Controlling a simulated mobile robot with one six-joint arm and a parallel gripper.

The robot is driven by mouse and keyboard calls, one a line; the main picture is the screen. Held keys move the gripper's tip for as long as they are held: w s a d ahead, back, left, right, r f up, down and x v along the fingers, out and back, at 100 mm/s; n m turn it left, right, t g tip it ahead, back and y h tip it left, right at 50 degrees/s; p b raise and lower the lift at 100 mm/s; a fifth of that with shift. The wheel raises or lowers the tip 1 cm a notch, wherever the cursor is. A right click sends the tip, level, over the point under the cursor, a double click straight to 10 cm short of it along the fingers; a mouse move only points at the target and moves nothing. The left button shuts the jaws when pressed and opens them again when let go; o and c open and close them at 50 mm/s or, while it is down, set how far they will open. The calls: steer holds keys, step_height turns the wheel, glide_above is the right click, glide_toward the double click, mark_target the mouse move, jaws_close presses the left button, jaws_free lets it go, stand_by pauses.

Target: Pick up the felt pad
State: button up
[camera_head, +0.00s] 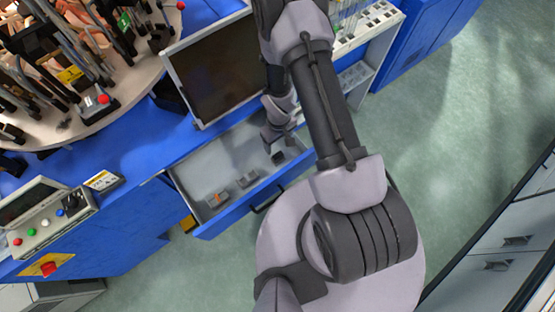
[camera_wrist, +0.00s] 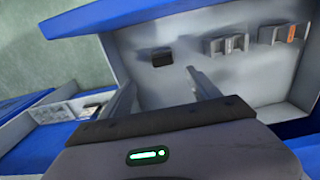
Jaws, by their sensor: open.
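A small dark block, which looks like the felt pad (camera_wrist: 162,57), lies on the floor of an open drawer (camera_wrist: 150,20). In the head view the dark pad (camera_head: 278,157) is near the right end of the drawer, just below my gripper (camera_head: 279,138). In the wrist view my gripper (camera_wrist: 163,88) is open, with its two fingers apart and nothing between them. The pad shows beyond the fingertips, in line with the gap, and appears apart from them.
Grey blocks (camera_head: 246,180) sit further left in the drawer; one bears an orange mark (camera_head: 217,199). The drawer's blue front (camera_head: 222,222) and side walls surround the space. A monitor (camera_head: 222,72) stands behind the drawer. A control box (camera_head: 48,217) is at left.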

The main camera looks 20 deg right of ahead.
mark_target(278, 155)
step_height(278, 155, down, 6)
steer(key=b, duration=0.4)
steer(key=shift+f+b, duration=0.25)
steer(key=shift+b, duration=0.05)
steer(key=f+b, duration=0.1)
steer(key=b, duration=0.1)
steer(key=f+b, duration=0.4)
steer(key=shift+s+a, duration=0.25)
steer(key=shift+a, duration=0.05)
steer(key=shift+r, duration=0.3)
steer(key=c, duration=1.5)
